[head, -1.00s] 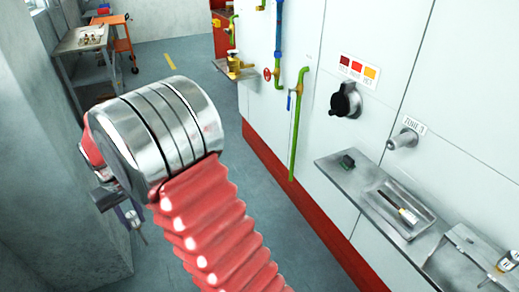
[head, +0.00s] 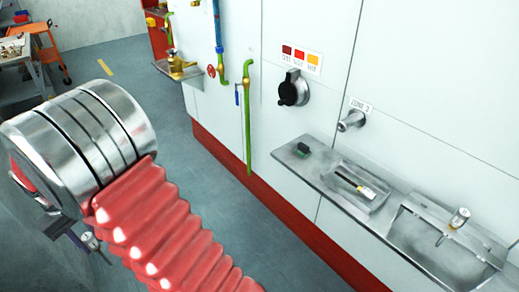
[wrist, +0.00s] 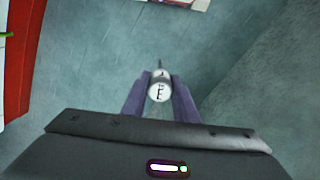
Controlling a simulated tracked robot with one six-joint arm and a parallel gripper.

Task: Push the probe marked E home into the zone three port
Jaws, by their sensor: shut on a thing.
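The probe marked E (wrist: 159,90) is gripped between the two purple fingers of my gripper (wrist: 160,96) in the wrist view. Its round white end with the letter faces the camera, and its thin stem points away. In the head view my gripper (head: 72,240) is at the lower left, mostly hidden behind my arm, and the pale probe end (head: 90,240) shows beside it. The zone three port (head: 352,120) is a short metal tube sticking out of the white wall, under a small sign that seems to read ZONE 3. The probe is well apart from it.
A metal shelf (head: 312,172) runs along the wall below the port. It bears a small dark block (head: 303,149), a tray (head: 372,203) with a slim tool, and a larger tray (head: 420,245) near a dial-headed probe (head: 460,217). A black knob (head: 292,88) and green pipes (head: 249,130) stand left of the port.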

